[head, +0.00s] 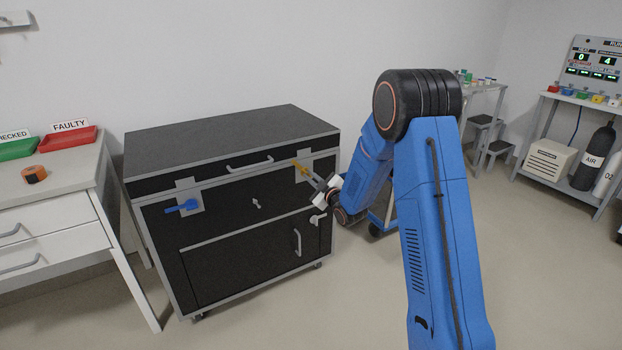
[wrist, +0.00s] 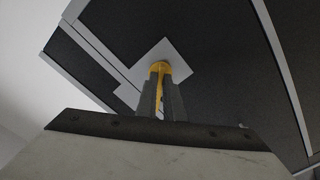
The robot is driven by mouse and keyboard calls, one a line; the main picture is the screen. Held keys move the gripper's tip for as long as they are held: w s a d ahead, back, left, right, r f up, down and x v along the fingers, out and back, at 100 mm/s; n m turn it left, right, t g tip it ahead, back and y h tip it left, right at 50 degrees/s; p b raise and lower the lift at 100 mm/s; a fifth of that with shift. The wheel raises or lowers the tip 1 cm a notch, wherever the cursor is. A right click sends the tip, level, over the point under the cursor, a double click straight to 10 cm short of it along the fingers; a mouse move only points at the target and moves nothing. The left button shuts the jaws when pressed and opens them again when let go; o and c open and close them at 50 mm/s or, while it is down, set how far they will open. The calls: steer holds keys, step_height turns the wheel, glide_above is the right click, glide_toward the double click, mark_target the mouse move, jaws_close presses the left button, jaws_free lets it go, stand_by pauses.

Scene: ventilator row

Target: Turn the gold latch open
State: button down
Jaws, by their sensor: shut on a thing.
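The gold latch (head: 299,166) is on a pale plate (head: 306,176) at the upper right of the black cabinet's front (head: 222,226). My gripper (head: 312,177) is at the latch, reaching in from the right. In the wrist view the gold latch (wrist: 160,68) lies between the two fingers of my gripper (wrist: 160,92), which are shut on it. Its round end shows above the fingertips, and the fingers hide part of its lever. In the head view the latch slants up to the left, away from my fingers.
A blue latch (head: 182,207) sits on the cabinet's left plate. A lid handle (head: 250,164), a small centre knob (head: 256,203) and a door handle (head: 297,242) also stick out. A white drawer table (head: 60,215) stands close on the left. The floor in front is clear.

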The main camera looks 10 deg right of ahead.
steer(key=shift+s+a+f+n, duration=0.1)
steer(key=shift+f+n, duration=0.05)
steer(key=shift+n, duration=2.3)
steer(key=shift+f+n, duration=0.1)
steer(key=shift+n, duration=2.35)
steer(key=c, duration=1.9)
jaws_free()
steer(key=shift+o, duration=0.2)
steer(key=v, duration=1.7)
steer(key=shift+s, duration=0.15)
steer(key=shift+r, duration=0.2)
